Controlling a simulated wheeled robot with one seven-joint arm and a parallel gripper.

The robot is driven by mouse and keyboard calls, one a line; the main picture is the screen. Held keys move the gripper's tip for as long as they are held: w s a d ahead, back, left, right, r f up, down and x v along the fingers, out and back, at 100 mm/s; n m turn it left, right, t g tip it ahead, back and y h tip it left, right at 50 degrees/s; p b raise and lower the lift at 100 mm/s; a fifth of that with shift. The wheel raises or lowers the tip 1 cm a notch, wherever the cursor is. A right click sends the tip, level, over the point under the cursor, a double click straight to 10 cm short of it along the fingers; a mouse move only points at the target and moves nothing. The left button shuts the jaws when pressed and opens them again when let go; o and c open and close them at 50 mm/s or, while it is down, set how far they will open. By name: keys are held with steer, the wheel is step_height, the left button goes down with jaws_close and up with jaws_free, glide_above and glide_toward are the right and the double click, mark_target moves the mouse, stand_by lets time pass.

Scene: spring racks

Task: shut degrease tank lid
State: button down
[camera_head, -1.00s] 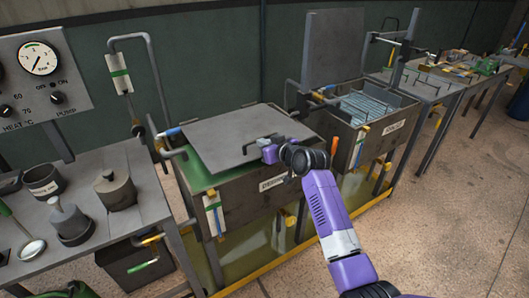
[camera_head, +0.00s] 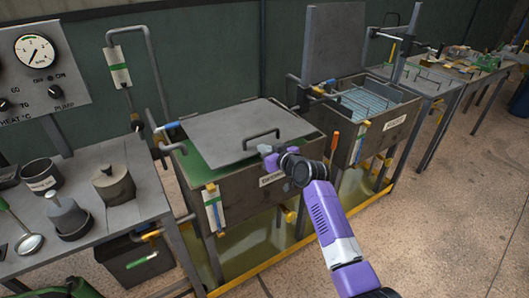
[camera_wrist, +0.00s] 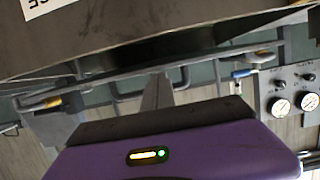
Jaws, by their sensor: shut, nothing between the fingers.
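The degrease tank (camera_head: 245,195) is a dark metal box with a white label on its front. Its grey lid (camera_head: 225,130) lies low over the opening, with a strip of green interior showing along the left and front edges. I cannot tell whether the lid touches the rim. A dark bar handle (camera_head: 262,139) stands near the lid's front right. My gripper (camera_head: 267,151) is shut and empty, at the lid's front edge just below the handle; contact is unclear. The wrist view shows the tank's label (camera_wrist: 42,7) and its dark side above my purple wrist.
A second tank (camera_head: 385,125) with its lid (camera_head: 334,45) upright stands to the right. A bench (camera_head: 95,225) with pots and a gauge panel (camera_head: 40,65) is at left. A yellow-edged tray (camera_head: 265,262) lies beneath. Floor at the front right is clear.

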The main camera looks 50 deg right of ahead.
steer(key=f+t+b, duration=0.1)
steer(key=b, duration=0.3)
steer(key=f+b, duration=0.2)
steer(key=b, duration=0.1)
steer(key=f+t+b, duration=0.1)
steer(key=f+b, duration=0.1)
steer(key=b, duration=0.2)
steer(key=shift+s+a+f+t+h+b, duration=0.1)
steer(key=shift+s+f+t+h+b, duration=0.15)
steer(key=shift+s+t+h+b, duration=0.05)
steer(key=shift+s+f, duration=0.1)
steer(key=shift+f, duration=0.15)
step_height(320, 180, up, 5)
steer(key=p, duration=0.3)
steer(key=r+v, duration=0.2)
steer(key=v, duration=0.7)
steer(key=shift+s+b, duration=0.25)
steer(key=shift+b, duration=0.15)
steer(key=shift+a+r, duration=0.1)
